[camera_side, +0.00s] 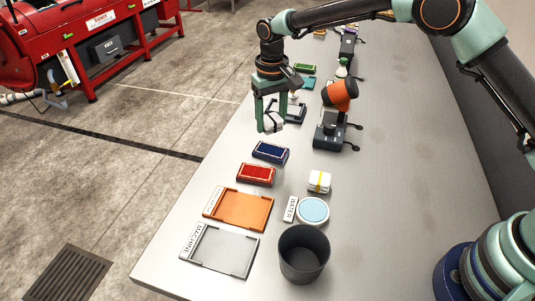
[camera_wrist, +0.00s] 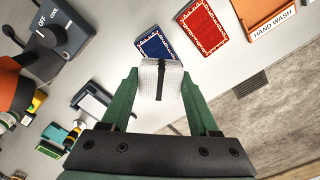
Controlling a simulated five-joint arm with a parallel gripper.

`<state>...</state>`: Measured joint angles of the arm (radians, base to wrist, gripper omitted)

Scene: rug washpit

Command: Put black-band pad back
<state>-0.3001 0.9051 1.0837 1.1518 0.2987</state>
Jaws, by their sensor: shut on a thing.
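The black-band pad (camera_wrist: 153,75) is a white, woven-looking block with a black strip across it. My gripper (camera_wrist: 160,88) is shut on it, one green finger on each side. In the side view my gripper (camera_side: 270,124) holds the pad (camera_side: 274,121) above the bench, behind the blue rug sample. A white pad with a yellow band (camera_side: 319,182) sits on the bench to the right of the red rug sample. The spot under the held pad is partly hidden by my gripper.
Blue (camera_side: 270,152) and red (camera_side: 256,174) rug samples lie toward the front. Orange (camera_side: 238,207) and grey (camera_side: 222,250) trays, a water dish (camera_side: 313,211) and a dark bin (camera_side: 304,253) stand nearer. An orange tool (camera_side: 340,95) stands behind.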

